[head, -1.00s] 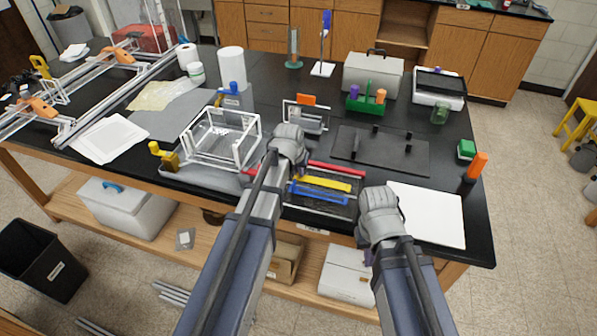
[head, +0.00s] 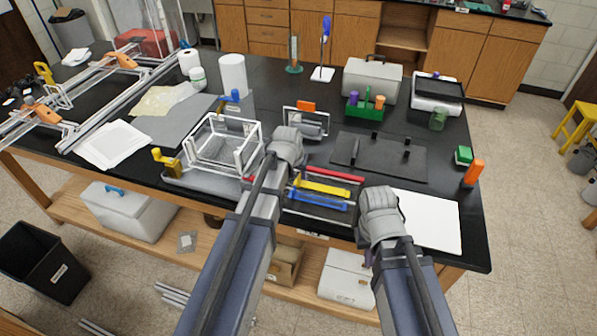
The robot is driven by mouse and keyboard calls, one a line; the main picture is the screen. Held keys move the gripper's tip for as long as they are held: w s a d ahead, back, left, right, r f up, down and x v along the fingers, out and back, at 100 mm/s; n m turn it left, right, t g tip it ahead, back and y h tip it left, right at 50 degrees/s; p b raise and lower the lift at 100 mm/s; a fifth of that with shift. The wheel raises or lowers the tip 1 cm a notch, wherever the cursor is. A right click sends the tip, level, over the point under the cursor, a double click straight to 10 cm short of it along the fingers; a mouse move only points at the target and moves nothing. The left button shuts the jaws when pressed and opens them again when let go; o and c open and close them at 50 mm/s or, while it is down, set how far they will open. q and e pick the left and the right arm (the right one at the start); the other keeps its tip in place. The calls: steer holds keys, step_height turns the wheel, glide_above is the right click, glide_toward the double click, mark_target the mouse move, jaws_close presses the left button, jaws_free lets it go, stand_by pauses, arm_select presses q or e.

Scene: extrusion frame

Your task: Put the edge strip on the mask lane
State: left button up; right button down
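Red (head: 335,174), yellow (head: 322,187) and blue (head: 319,200) strips lie side by side on a dark rack (head: 318,213) at the table's front middle. I cannot tell which one is the edge strip, or which place is the mask lane. My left gripper (head: 287,146) is above the table, left of the rack, and its arm hides part of the rack and the red strip. My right gripper (head: 379,205) is right of the rack, by a white sheet. Both grippers point away from me; their fingertips are hidden and I see nothing held.
A white open frame (head: 221,142) stands left of my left gripper. A dark plate with upright pegs (head: 380,157) lies behind the rack. A white sheet (head: 427,220) lies at the right front. A green block (head: 463,155) and an orange piece (head: 473,173) sit near the right edge.

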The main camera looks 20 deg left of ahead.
arm_select(q)
steer(key=p+v, duration=0.8)
steer(key=v, duration=0.1)
steer(key=s+d+m+g, duration=0.1)
steer(key=s+d+g, duration=0.1)
steer(key=s+d, duration=0.4)
steer(key=s+d+f+m+g+y, duration=0.1)
steer(key=s+d+m+g, duration=0.1)
steer(key=s+d, duration=0.5)
steer(key=s+g, duration=0.1)
steer(key=s, duration=0.5)
steer(key=shift+s+d+y, duration=0.25)
steer(key=shift+s+y, duration=0.05)
